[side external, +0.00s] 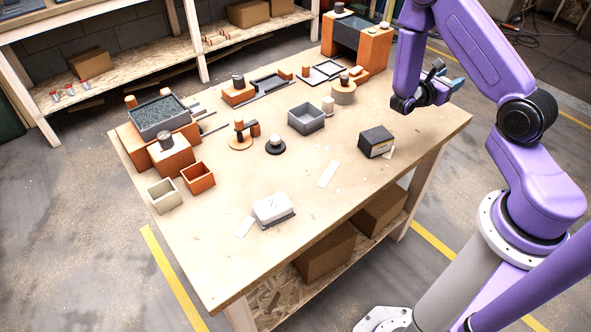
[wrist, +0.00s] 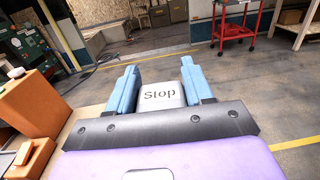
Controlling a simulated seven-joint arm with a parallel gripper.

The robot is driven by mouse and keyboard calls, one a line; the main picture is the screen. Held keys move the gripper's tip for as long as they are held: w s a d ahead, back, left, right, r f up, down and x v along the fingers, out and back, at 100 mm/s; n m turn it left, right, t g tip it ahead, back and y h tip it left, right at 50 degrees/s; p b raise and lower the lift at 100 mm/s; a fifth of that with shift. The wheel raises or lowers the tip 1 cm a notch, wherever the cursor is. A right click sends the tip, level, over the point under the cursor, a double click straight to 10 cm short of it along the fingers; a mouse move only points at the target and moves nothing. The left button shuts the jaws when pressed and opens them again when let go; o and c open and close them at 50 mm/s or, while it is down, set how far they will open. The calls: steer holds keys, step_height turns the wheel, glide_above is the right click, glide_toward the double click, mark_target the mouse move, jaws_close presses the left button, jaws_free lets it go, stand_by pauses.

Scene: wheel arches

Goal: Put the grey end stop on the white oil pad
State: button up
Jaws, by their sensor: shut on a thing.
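The grey end stop (wrist: 161,97), a block lettered "Stop", is between the two blue fingers of my gripper (wrist: 159,75) in the wrist view. My gripper is shut on it. In the side view my gripper (side external: 447,84) is raised near the table's far right edge, and the end stop cannot be made out clearly there. Flat white rectangles lie on the table: one near the middle (side external: 327,174) and one at the front left (side external: 243,227). A white block on a dark base (side external: 273,207) stands beside the second. I cannot tell which of these is the oil pad.
A dark box (side external: 376,141) stands at the right of the table (side external: 350,205), with a pale sheet partly under it. A grey open bin (side external: 306,118), orange and beige bins (side external: 198,177) and several orange fixtures stand towards the back and left. The front right is clear.

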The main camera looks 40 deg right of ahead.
steer(key=w+a+r+n+t+y, duration=0.1)
steer(key=w+a+n+t, duration=0.2)
steer(key=a, duration=0.5)
steer(key=w+a+n+t+y, duration=0.25)
steer(key=a+t, duration=0.25)
steer(key=a, duration=0.3)
steer(key=w+a+r+n+t+y, duration=0.1)
steer(key=a+n+t, duration=0.25)
steer(key=a, duration=0.45)
steer(key=s+a+r+n+t+y, duration=0.1)
steer(key=s+a+n+t+y, duration=0.3)
steer(key=a, duration=0.4)
steer(key=s+a+n+t+y, duration=0.1)
steer(key=s+a+n+y, duration=0.15)
steer(key=a+y, duration=0.4)
steer(key=s+a+r+n+t+y, duration=0.1)
steer(key=s+a+n+t+y, duration=0.25)
steer(key=a, duration=0.65)
steer(key=g, duration=0.1)
glide_above(268, 199)
steer(key=shift+h, duration=0.25)
step_height(268, 199, down, 10)
steer(key=shift+r, duration=0.1)
steer(key=shift+f, duration=1.5)
steer(key=shift+f, duration=0.1)
